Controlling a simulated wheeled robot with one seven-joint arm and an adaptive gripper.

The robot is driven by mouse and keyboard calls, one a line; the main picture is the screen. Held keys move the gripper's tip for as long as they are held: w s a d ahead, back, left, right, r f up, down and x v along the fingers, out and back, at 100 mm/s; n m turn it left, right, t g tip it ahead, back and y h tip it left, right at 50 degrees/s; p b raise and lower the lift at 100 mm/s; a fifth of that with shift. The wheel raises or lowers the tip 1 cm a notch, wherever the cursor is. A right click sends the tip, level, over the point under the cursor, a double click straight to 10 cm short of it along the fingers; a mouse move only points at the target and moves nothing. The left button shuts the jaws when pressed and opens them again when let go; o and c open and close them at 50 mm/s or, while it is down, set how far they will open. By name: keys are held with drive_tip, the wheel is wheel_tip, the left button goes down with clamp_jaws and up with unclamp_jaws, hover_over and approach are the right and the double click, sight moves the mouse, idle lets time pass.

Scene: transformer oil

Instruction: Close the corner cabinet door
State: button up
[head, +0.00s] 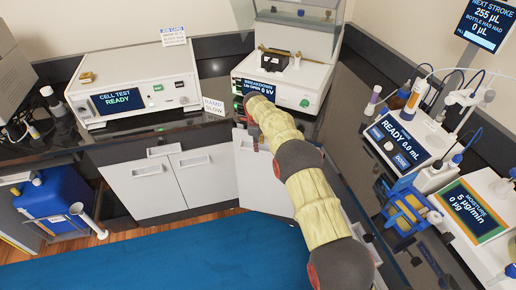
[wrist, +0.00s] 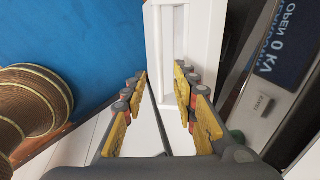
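The corner cabinet door (head: 262,182) is a pale panel below the counter corner, standing open at an angle in the head view. My arm crosses in front of its right part. In the wrist view a white panel edge with a raised strip (wrist: 168,55), likely this door, lies just beyond my fingertips. My gripper (wrist: 160,75) has its two yellow-padded fingers apart, with white surface showing between them. I cannot tell whether either finger touches it. In the head view my gripper is mostly hidden at the end of my arm, by the counter edge.
The breakdown tester (head: 285,85) stands on the counter above the corner, close to my arm. The cell tester (head: 135,88) is to its left, with a ramp card (head: 213,106) between. A blue container (head: 55,200) stands at the left. The blue floor mat (head: 170,260) is clear.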

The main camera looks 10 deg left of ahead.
wheel_tip(320, 180, up, 8)
drive_tip(key=s, duration=0.1)
drive_tip(key=shift+s, duration=0.3)
